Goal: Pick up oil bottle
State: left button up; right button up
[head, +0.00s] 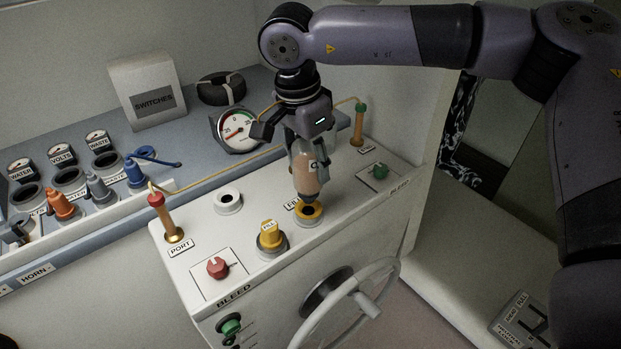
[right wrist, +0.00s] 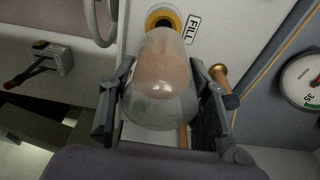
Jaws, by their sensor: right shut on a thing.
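The oil bottle (head: 305,175) is a clear bottle with pinkish-tan contents. It stands roughly upright, neck down, over the yellow-ringed fill port (head: 309,212) on the white console. My right gripper (head: 308,160) comes from above and is shut on the bottle. In the right wrist view the bottle (right wrist: 160,85) sits between the two fingers of my right gripper (right wrist: 163,85), with the fill port (right wrist: 162,20) just beyond it. I cannot tell whether the neck touches the port. My left gripper is not in view.
A yellow fill cap (head: 270,236) sits left of the port. A red-topped port post (head: 165,217) and a green-topped post (head: 359,124) stand on the console. A round gauge (head: 237,128) is behind, and a steering wheel (head: 352,300) projects from the front.

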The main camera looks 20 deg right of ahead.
notch_tip(320, 180, up, 16)
jog(key=b, duration=0.3)
jog(key=shift+f, duration=0.15)
